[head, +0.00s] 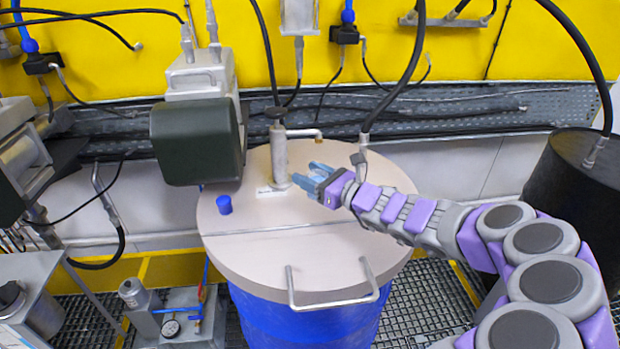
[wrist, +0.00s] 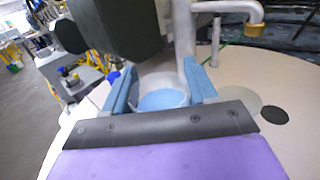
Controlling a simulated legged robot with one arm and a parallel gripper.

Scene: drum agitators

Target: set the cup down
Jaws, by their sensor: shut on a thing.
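My gripper (head: 305,173) is over the drum lid, just right of the metal dispenser post. In the wrist view its two blue fingers (wrist: 162,72) stand on either side of a pale, cup-like round thing (wrist: 163,84) with a light blue inside, and are shut on it. The head view does not show this cup clearly. I cannot tell whether its base touches the lid. A small dark-blue cup or cap (head: 224,204) sits on the left of the lid. It also shows left of the fingers in the wrist view (wrist: 115,76).
The beige round lid (head: 330,235) tops a blue drum (head: 310,322). The metal post (head: 272,155) has a brass-tipped spout. A dark green motor (head: 196,142) hangs over the lid's left. A metal handle (head: 335,296) is at the front. The lid's front is mostly clear.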

